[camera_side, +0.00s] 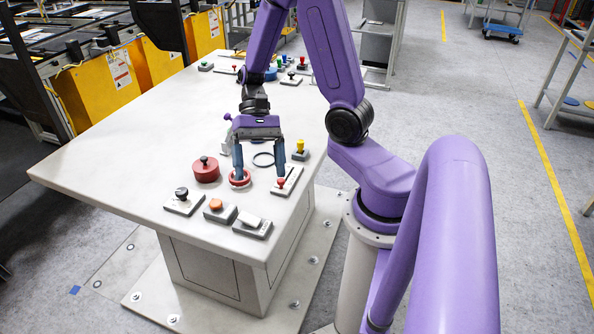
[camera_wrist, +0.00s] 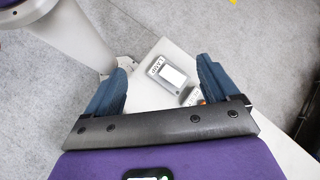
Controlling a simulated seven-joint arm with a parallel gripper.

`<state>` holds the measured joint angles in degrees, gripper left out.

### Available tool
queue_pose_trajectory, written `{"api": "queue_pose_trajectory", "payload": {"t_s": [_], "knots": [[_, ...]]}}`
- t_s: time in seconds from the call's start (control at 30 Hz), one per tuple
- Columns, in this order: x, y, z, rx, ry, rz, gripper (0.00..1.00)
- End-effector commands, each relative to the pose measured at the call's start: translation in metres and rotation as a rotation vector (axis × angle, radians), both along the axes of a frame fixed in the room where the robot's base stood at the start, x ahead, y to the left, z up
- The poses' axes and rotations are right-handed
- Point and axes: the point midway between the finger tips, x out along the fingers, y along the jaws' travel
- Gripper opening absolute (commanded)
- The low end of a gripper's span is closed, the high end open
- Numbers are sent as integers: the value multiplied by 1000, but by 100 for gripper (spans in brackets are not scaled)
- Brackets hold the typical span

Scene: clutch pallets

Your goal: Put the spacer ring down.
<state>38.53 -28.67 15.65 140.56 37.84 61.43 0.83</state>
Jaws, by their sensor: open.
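My gripper (camera_side: 260,174) is open over the right part of the table, its two blue fingers pointing down and spread wide. It also shows in the wrist view (camera_wrist: 163,68), with nothing held between the fingers. The wrist view does not show the dark ring.
On the table (camera_side: 120,157) are a red round block with a black knob (camera_side: 206,170), a black-knob box (camera_side: 183,202), an orange-button box (camera_side: 217,211), a white rocker-switch box (camera_side: 252,224), a red-knob box (camera_side: 286,184) and a yellow-knob box (camera_side: 300,150). The table's left part is clear.

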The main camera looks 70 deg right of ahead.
Motion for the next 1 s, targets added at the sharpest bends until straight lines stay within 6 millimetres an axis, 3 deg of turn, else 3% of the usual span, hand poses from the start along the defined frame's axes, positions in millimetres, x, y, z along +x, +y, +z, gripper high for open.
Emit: {"api": "queue_pose_trajectory", "payload": {"t_s": [0.3, 0.7, 1.0], "knots": [[-40, 20, 12, -115, -221, 573, 88], [-78, 38, 33, -169, -576, 1242, 88], [-101, 53, 51, -140, -838, 1613, 88]]}}
